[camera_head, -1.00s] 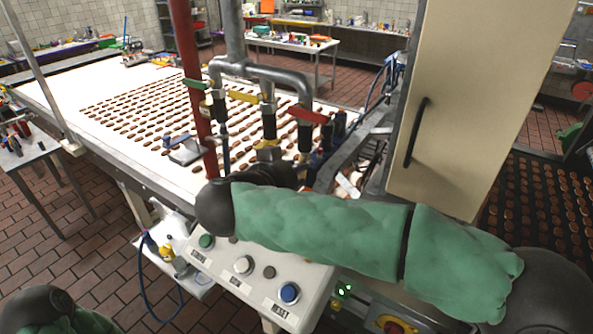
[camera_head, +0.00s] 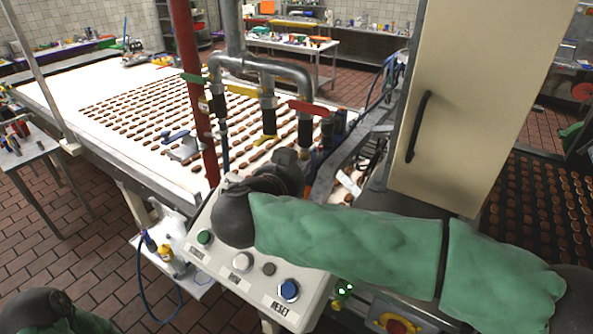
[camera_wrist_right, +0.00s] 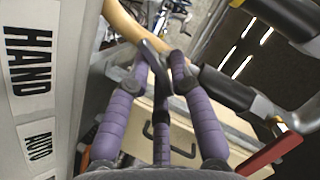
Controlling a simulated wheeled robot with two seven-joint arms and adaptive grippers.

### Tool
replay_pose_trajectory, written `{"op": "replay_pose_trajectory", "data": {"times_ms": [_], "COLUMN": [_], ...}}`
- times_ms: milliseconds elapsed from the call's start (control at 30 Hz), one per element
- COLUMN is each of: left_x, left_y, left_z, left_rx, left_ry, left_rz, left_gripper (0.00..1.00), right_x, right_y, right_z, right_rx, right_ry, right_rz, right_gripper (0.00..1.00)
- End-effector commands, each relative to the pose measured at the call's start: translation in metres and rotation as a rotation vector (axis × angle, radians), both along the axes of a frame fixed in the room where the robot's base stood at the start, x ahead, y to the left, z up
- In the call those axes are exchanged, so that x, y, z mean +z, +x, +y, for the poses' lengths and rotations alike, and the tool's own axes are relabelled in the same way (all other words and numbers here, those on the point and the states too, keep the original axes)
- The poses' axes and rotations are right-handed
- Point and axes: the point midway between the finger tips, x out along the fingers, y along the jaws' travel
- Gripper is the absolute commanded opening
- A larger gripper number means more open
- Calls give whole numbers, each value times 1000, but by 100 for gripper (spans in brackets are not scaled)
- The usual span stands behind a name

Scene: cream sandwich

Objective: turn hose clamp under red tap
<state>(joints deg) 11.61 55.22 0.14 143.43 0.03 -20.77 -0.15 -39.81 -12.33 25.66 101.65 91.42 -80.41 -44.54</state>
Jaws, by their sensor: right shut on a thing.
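The red tap (camera_head: 308,107) sits on the right-hand pipe outlet, with a black hose (camera_head: 305,132) hanging below it. In the right wrist view, the red tap (camera_wrist_right: 272,152) is at the lower right and its black hose (camera_wrist_right: 225,88) points toward my fingertips. My right gripper (camera_head: 290,160) is low by this hose, mostly hidden behind my own wrist. In the wrist view, my right gripper's (camera_wrist_right: 165,62) purple fingers close together around a small grey piece at the hose end, apparently the hose clamp; its details are unclear. My left gripper is out of view.
A control panel (camera_head: 255,278) with several buttons lies below my right wrist. A cream cabinet (camera_head: 450,100) stands to the right. A red post (camera_head: 190,60) rises left of the pipes. Rows of biscuits lie on the white conveyor (camera_head: 60,90) behind.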

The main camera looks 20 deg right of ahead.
Motion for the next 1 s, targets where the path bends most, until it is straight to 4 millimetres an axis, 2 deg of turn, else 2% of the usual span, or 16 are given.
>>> {"op": "replay_pose_trajectory", "data": {"times_ms": [33, 400, 967, 1000], "left_x": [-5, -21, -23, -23], "left_y": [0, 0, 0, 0], "left_z": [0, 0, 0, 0], "left_rx": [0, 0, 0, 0], "left_ry": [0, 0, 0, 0], "left_rz": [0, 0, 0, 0], "left_gripper": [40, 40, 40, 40], "right_x": [-4, -6, -6, -6], "right_y": [-1, -1, -1, -1], "right_z": [0, -1, -1, -1], "right_rx": [-1, -2, -2, -2], "right_ry": [20, 135, 159, 159], "right_rz": [-22, -169, -197, -197], "right_gripper": [0, 0, 0, 25]}}
